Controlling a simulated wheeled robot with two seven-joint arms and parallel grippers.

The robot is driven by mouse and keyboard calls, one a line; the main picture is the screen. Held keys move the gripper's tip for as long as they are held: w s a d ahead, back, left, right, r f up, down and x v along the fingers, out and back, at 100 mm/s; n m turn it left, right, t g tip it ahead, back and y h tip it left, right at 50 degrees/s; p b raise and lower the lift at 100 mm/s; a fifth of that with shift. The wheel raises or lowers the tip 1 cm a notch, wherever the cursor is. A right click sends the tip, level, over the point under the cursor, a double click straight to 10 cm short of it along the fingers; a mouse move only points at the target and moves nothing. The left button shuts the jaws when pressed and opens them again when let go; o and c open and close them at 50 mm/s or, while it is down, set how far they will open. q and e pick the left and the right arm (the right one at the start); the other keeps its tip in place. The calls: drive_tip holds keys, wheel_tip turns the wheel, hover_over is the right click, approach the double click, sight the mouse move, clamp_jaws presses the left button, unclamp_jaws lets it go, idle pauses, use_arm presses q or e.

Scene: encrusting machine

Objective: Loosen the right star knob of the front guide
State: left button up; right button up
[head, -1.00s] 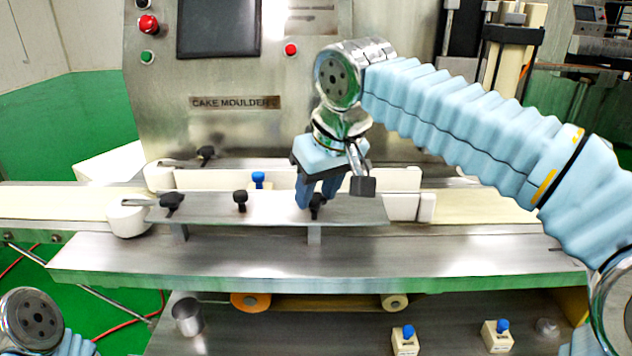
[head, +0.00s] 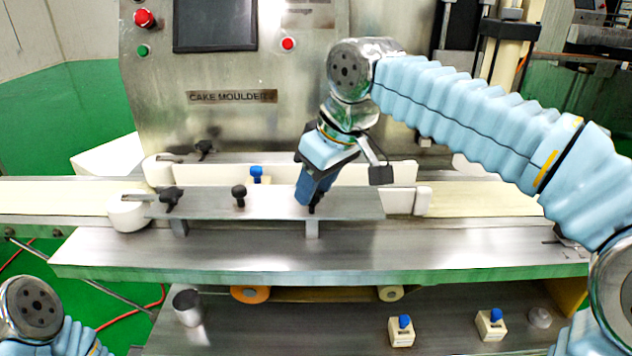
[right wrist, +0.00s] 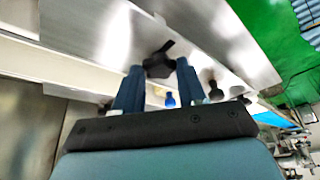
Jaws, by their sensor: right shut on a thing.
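The right star knob (right wrist: 158,65) is black and sits between the fingertips of my right gripper (right wrist: 157,75) in the right wrist view. In the head view my right gripper (head: 312,200) points down at the right part of the front guide (head: 275,204), and its fingers hide most of the knob (head: 313,209). The gripper is shut on the knob. The front guide is a grey metal plate over the belt, with another black star knob (head: 239,195) near its middle. My left gripper is not in view; only part of my left arm shows at the lower left.
A black clamp lever (head: 171,198) stands at the guide's left end beside a white roller (head: 128,212). A blue-topped knob (head: 257,174) stands behind the plate. The metal shelf (head: 420,255) in front is clear. Two blue-topped blocks (head: 402,331) (head: 490,324) and a metal cup (head: 187,307) stand below.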

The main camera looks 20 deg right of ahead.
drive_tip(key=o, duration=1.1)
drive_tip(key=shift+c, duration=0.2)
drive_tip(key=v, duration=1.3)
drive_tip(key=shift+r, duration=0.4)
drive_tip(key=shift+d, duration=0.1)
